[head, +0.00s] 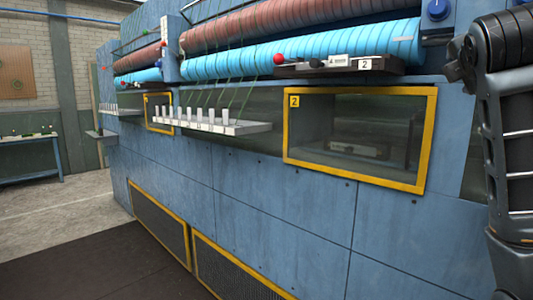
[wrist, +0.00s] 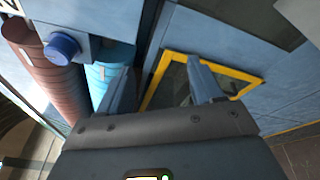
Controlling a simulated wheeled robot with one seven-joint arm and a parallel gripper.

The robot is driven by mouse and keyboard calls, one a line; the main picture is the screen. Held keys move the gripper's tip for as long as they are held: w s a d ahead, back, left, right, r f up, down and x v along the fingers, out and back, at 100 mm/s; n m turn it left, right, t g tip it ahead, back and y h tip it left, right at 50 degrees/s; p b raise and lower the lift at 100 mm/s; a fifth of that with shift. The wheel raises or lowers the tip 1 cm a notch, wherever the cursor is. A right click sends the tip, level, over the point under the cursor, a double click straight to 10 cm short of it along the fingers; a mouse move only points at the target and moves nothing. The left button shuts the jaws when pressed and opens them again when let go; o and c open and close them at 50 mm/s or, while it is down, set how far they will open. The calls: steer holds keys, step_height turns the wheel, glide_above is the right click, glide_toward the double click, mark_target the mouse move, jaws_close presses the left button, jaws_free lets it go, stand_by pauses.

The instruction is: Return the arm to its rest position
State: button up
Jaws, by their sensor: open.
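My arm (head: 510,140) stands along the right edge of the head view, dark grey, with its links upright in front of the blue machine. Its hand end is not visible there. In the wrist view my gripper (wrist: 161,68) has its two fingers spread apart, with nothing seen between them. Beyond the fingers lies a yellow-framed window (wrist: 234,77) in the machine's blue wall. I cannot tell how far the fingertips are from it.
The blue machine (head: 270,215) fills most of the head view. It carries brown and light blue rollers (head: 310,48), a white shelf (head: 250,128) with several white cylinders, and a black ledge (head: 340,69) marked 2. Open floor (head: 50,215) and a workbench (head: 28,140) lie left.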

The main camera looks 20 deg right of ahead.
steer(key=w+a+f+m+t+y, duration=0.1)
steer(key=w+a+f+y, duration=0.3)
steer(key=f, duration=0.7)
steer(key=w+a+f+m+t+y, duration=0.1)
steer(key=a+f+t, duration=0.1)
steer(key=a+f, duration=0.65)
steer(key=s+a+f+m+y, duration=0.1)
steer(key=s+a+f, duration=0.15)
steer(key=f, duration=0.35)
steer(key=s+a+f+m+t+y, duration=0.1)
steer(key=s+a+f, duration=0.1)
steer(key=a+f, duration=0.35)
steer(key=s+a+f+m+y, duration=0.1)
steer(key=s+a+f, duration=0.1)
steer(key=f, duration=0.6)
steer(key=s+a+f+m+y, duration=0.2)
steer(key=s+a+f, duration=0.25)
steer(key=s, duration=0.25)
steer(key=s+a+f+m+y, duration=0.1)
steer(key=s+a+f+m, duration=0.1)
steer(key=s+a+f, duration=0.4)
steer(key=s+a+r+m+y, duration=0.1)
steer(key=s+r+m, duration=0.1)
steer(key=s, duration=0.8)
steer(key=s+a+r+m+y, duration=0.1)
steer(key=s+m, duration=0.1)
steer(key=s, duration=0.8)
steer(key=shift+r+y, duration=0.35)
steer(key=shift+y, duration=0.05)
